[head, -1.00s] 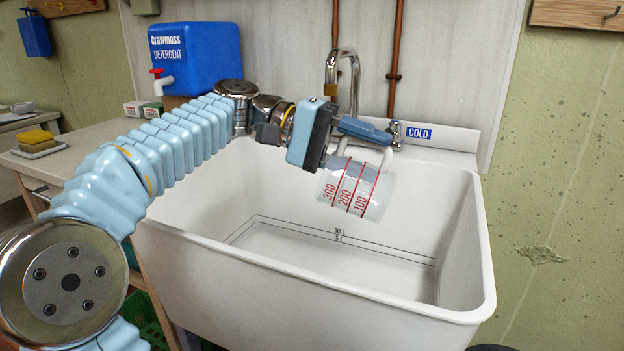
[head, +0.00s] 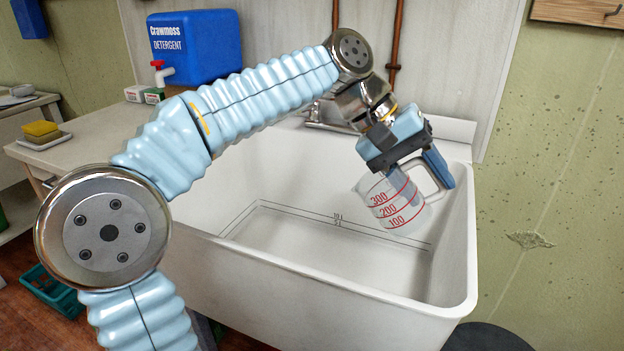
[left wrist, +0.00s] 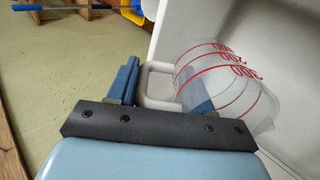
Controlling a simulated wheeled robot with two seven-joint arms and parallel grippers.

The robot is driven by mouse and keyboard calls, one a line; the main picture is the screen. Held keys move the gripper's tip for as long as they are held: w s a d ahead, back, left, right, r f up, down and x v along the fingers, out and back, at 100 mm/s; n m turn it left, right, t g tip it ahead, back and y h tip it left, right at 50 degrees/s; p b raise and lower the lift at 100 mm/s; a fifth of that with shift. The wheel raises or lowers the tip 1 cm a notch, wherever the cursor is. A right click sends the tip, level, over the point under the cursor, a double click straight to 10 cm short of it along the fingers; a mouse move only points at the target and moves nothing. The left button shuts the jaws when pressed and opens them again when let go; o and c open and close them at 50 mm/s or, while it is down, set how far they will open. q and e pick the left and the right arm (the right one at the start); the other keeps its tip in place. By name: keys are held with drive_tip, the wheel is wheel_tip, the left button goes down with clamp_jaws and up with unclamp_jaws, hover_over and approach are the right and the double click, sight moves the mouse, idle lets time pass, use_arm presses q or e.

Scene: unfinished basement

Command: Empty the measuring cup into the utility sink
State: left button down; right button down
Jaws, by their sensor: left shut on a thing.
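The clear measuring cup (head: 390,212) with red markings hangs over the white utility sink (head: 330,302), inside its outline in the head view. The cup is nearly upright, its rim leaning a little to the left. I see no coloured liquid in it; I cannot tell whether clear liquid is inside. My left gripper (head: 421,180) is shut on the cup's pale handle, above and to the right of the cup body. In the left wrist view, the cup (left wrist: 225,80) is right of the blue fingers, one finger partly seen through or behind it. My right gripper is not in view.
A blue detergent jug (head: 200,48) with a red tap stands on the counter (head: 95,165) left of the sink. A yellow sponge (head: 41,129) sits there too. My left arm covers most of the faucet. A teal crate (head: 50,290) is on the floor.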

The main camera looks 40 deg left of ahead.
use_arm(q)
drive_tip(key=w+d+g+y, duration=0.1)
drive_tip(key=w+d+y, duration=0.2)
drive_tip(key=d, duration=0.6)
drive_tip(key=w+d+f+g+y, duration=0.1)
drive_tip(key=w+d+y, duration=0.2)
drive_tip(key=d, duration=0.6)
